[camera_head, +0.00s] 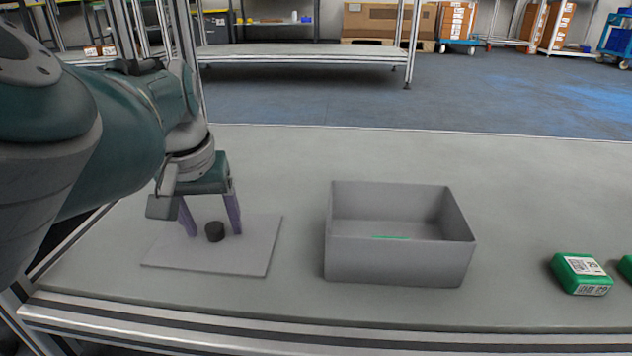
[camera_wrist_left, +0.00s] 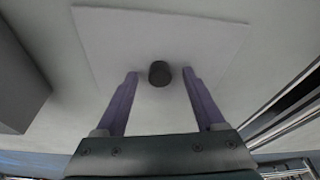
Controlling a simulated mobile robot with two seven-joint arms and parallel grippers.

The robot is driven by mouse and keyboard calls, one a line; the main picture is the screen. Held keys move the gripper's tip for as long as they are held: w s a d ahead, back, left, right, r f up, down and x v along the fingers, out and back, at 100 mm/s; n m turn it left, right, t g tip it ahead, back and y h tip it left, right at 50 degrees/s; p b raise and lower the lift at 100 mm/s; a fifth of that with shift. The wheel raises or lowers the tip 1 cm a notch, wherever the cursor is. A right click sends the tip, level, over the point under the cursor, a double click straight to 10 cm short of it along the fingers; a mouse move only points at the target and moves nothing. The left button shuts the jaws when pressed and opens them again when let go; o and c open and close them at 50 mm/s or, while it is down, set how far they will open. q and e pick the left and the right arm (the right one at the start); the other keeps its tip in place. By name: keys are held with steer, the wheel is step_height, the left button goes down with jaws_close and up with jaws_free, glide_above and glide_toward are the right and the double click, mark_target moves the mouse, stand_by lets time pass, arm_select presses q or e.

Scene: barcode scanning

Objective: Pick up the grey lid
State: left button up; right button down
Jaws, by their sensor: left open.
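The grey lid (camera_head: 258,258) lies flat on the table, a thin plate with a short black knob (camera_head: 215,232) in its middle. In the left wrist view the lid (camera_wrist_left: 110,45) fills the upper middle, with the knob (camera_wrist_left: 159,73) near its centre. My left gripper (camera_head: 212,234) points down over the lid, open, with one purple finger on each side of the knob. In the left wrist view the left gripper (camera_wrist_left: 160,73) shows its fingertips apart, with a gap between each finger and the knob. My right gripper is not in view.
An open grey box (camera_head: 400,264) stands right of the lid, with something green (camera_head: 390,237) inside. A green package with a white label (camera_head: 581,273) lies farther right, and part of another (camera_head: 626,267) is at the picture edge. The table (camera_head: 520,190) is clear behind the box.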

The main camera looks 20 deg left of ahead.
arm_select(q)
jaws_close()
stand_by(0.4)
